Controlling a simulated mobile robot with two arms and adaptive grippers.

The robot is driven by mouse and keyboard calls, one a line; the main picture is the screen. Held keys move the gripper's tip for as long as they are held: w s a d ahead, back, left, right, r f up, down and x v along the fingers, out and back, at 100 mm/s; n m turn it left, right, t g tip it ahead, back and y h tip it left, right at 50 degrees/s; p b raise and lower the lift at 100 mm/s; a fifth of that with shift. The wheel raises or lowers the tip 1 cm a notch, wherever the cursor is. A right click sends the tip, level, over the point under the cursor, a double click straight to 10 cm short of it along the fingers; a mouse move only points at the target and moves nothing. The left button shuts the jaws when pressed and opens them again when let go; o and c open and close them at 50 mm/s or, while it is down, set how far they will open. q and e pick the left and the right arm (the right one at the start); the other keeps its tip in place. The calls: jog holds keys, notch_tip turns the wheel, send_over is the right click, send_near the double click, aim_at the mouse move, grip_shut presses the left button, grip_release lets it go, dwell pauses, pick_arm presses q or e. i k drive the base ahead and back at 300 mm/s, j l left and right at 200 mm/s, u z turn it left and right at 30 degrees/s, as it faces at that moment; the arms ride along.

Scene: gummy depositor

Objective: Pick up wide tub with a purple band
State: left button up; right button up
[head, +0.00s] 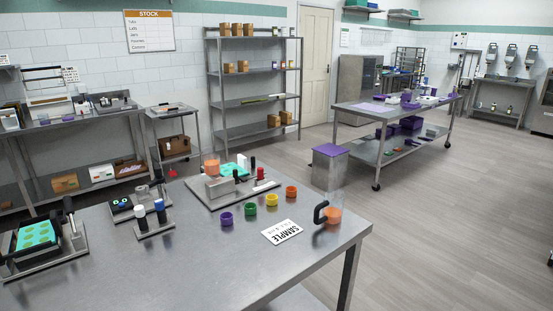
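No thing in the head view is clearly a wide tub with a purple band. A small round purple tub (226,218) stands upright on the near steel table, at the left end of a row with green (249,209), yellow (271,200) and orange (291,192) ones. Whether it is banded or solid purple is too small to tell. Several purple containers (411,123) also sit on the far steel table, too small to make out. Neither of my grippers is in view.
The near table (215,270) has bare room at its front. A clear jug (331,203) with a black handle and a SAMPLE card (282,232) stand near its right edge. A purple-lidded bin (328,168) stands behind it. Open floor (440,230) lies to the right.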

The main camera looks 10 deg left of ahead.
aim_at(44, 119)
jog(key=i+l+z, duration=0.9)
jog(key=i+z, duration=0.55)
jog(key=i, duration=0.2)
jog(key=i+u, duration=0.25)
jog(key=i, duration=0.25)
jog(key=i+u, duration=0.25)
jog(key=i, duration=0.2)
jog(key=i+l+u, duration=0.25)
jog(key=i, duration=0.25)
jog(key=i+l+u, duration=0.3)
jog(key=i, duration=0.15)
jog(key=i+j+u, duration=0.3)
jog(key=u, duration=0.15)
jog(key=i+j+u, duration=0.15)
jog(key=i+u, duration=0.75)
jog(key=i+l+u, duration=0.2)
jog(key=i+u, duration=0.4)
jog(key=i, duration=0.95)
jog(key=i+l+u, duration=0.15)
jog(key=i, duration=0.9)
jog(key=i+j+u, duration=0.2)
jog(key=i+u, duration=1.1)
jog(key=i+l+u, duration=0.2)
jog(key=i+u, duration=0.25)
jog(key=i+j+u, duration=0.15)
jog(key=i, duration=0.65)
jog(key=i+j+u, duration=0.1)
jog(key=i, duration=0.65)
